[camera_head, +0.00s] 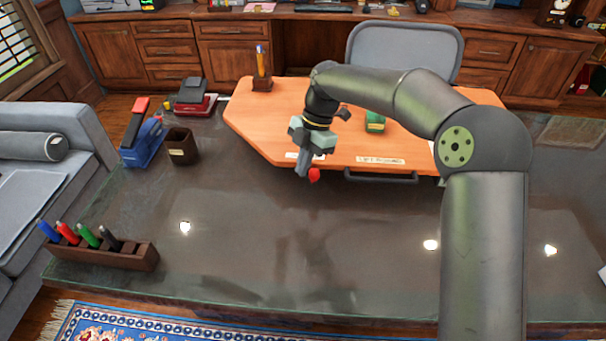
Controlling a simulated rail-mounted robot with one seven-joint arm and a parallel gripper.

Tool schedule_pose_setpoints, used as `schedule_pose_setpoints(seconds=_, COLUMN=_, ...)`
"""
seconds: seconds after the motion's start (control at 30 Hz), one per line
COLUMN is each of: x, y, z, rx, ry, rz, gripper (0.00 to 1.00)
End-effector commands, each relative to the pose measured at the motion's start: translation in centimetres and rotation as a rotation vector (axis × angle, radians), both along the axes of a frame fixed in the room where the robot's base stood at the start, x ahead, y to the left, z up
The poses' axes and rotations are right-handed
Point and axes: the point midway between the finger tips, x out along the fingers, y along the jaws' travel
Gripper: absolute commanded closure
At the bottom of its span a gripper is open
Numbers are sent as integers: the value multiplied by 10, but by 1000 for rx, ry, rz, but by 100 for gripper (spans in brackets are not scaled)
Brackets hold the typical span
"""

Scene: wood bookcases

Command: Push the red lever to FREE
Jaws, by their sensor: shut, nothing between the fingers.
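The red lever knob (314,175) shows at the front edge of an orange board (262,125) on the dark glass desk. My gripper (303,172) points down just left of the knob, its fingers shut together. The fingers look very close to the knob, but I cannot tell whether they touch it. Small white labels lie along the board's front edge, one partly behind the fingers; I cannot read FREE on any of them. The lever's base and slot are hidden or too small to make out.
On the board stand a pen holder (262,84) and a green block (375,122). A black handle (381,178) runs along its front edge. The desk's front middle is clear.

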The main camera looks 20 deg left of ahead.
Motion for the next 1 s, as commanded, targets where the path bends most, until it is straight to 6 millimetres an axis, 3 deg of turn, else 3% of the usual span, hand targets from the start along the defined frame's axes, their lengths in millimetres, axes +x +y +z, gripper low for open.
schedule_pose_setpoints(seconds=0.1, x=8, y=-2, z=24, rx=2, ry=-3, rz=0, gripper=100)
schedule_pose_setpoints(seconds=0.33, x=17, y=-6, z=52, rx=0, ry=0, rz=1, gripper=100)
schedule_pose_setpoints(seconds=1.0, x=18, y=-12, z=60, rx=-17, ry=-4, rz=-28, gripper=100)
